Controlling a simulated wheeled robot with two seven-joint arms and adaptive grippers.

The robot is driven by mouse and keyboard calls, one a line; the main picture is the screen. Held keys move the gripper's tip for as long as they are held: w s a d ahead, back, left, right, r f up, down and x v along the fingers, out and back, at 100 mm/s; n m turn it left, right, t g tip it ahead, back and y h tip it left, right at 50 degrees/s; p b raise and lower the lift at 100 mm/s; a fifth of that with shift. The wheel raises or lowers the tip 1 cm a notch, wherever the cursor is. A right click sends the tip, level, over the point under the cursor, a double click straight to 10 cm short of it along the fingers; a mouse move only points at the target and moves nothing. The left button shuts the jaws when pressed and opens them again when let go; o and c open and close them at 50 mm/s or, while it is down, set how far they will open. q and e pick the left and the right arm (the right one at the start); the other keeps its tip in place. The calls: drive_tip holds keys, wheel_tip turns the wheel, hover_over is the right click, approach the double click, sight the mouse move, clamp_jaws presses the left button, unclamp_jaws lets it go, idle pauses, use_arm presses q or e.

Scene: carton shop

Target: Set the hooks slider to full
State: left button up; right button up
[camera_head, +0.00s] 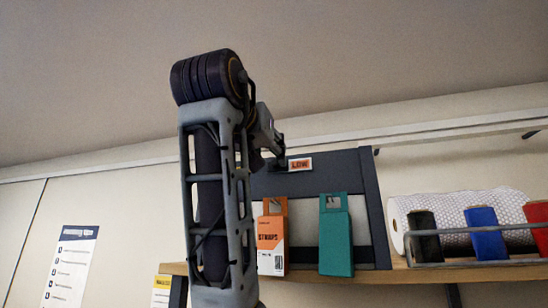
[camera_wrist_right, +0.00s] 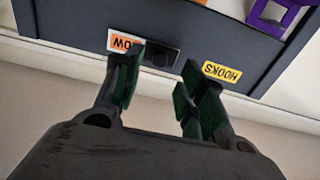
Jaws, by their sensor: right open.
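The hooks slider is a small dark block (camera_wrist_right: 160,54) on the dark rail of the board. In the right wrist view, which is upside down, an orange-and-white LOW label (camera_wrist_right: 124,42) is just left of it and a yellow HOOKS label (camera_wrist_right: 222,72) is to its right. The LOW label also shows in the head view (camera_head: 300,164). My right gripper (camera_wrist_right: 163,70) is open, its fingertips on either side of the slider block; contact cannot be told. In the head view my arm hides most of that gripper and the board's left part. My left gripper is not in view.
An orange STRAPS packet (camera_head: 271,240) and a teal packet (camera_head: 336,240) hang on the board (camera_head: 370,210) below the rail.

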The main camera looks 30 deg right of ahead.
sight(275, 162)
drive_tip(key=shift+p+x, duration=0.65)
drive_tip(key=shift+x, duration=1.95)
drive_tip(key=shift+a, duration=0.1)
clamp_jaws()
